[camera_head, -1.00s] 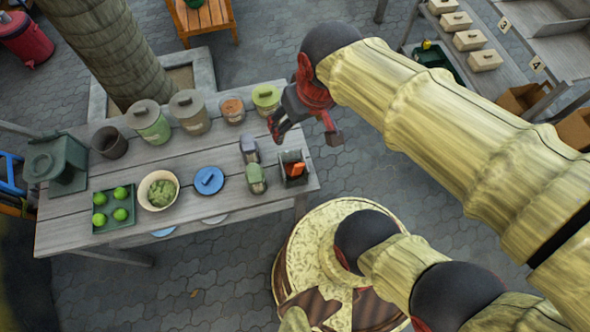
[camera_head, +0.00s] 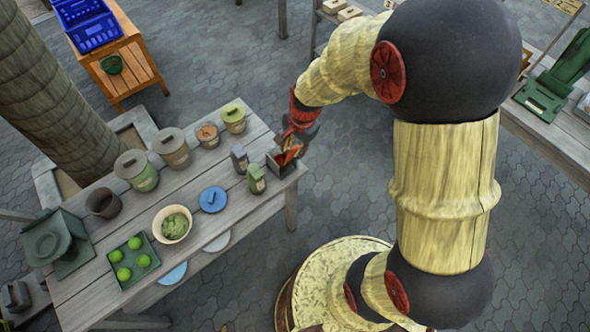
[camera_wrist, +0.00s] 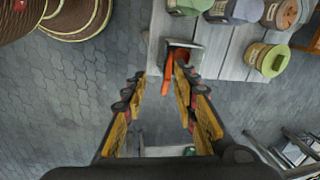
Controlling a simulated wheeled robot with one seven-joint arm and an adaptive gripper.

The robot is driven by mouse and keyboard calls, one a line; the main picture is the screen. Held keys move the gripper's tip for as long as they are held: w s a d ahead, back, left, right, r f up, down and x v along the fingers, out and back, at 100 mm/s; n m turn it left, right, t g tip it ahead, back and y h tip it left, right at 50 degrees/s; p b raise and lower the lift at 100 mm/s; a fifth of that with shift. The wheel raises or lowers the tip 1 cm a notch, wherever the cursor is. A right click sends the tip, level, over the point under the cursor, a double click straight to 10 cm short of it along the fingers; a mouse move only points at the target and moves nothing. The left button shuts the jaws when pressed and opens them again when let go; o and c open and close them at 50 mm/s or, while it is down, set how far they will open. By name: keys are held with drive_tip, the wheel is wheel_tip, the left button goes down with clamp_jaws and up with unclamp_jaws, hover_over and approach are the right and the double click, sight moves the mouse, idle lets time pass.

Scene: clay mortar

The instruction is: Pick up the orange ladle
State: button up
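The orange ladle (camera_wrist: 182,84) stands in a small dark open box (camera_wrist: 194,51) at the table's end, its orange part sticking out over the box's edge. In the head view the orange ladle (camera_head: 289,156) shows in the box (camera_head: 271,164), partly hidden by my gripper. My gripper (camera_wrist: 162,85) is open, with its two yellow-padded fingers apart. In the wrist view the ladle's orange part lies between the fingertips, nearer the right one; contact cannot be told. In the head view my gripper (camera_head: 297,138) is right at the box.
Two small bottles (camera_head: 257,178) stand just left of the box. Lidded jars (camera_head: 172,148) line the table's back. A bowl (camera_head: 172,224), a blue lid (camera_head: 213,199) and a green tray of limes (camera_head: 127,261) lie farther left. Right of the table is open floor.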

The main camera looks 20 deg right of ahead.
sight(290, 157)
drive_tip(key=shift+w+d+r+m+t, duration=0.15)
drive_tip(key=shift+w+m+t, duration=0.15)
drive_tip(key=shift+w+m, duration=0.6)
drive_tip(key=shift+s+f, duration=0.15)
drive_tip(key=shift+f, duration=0.5)
drive_tip(key=b+x, duration=0.2)
drive_tip(key=x, duration=0.4)
drive_tip(key=shift+w+f, duration=0.2)
drive_tip(key=shift+w, duration=0.05)
drive_tip(key=shift+c, duration=1.3)
drive_tip(key=c, duration=0.4)
clamp_jaws()
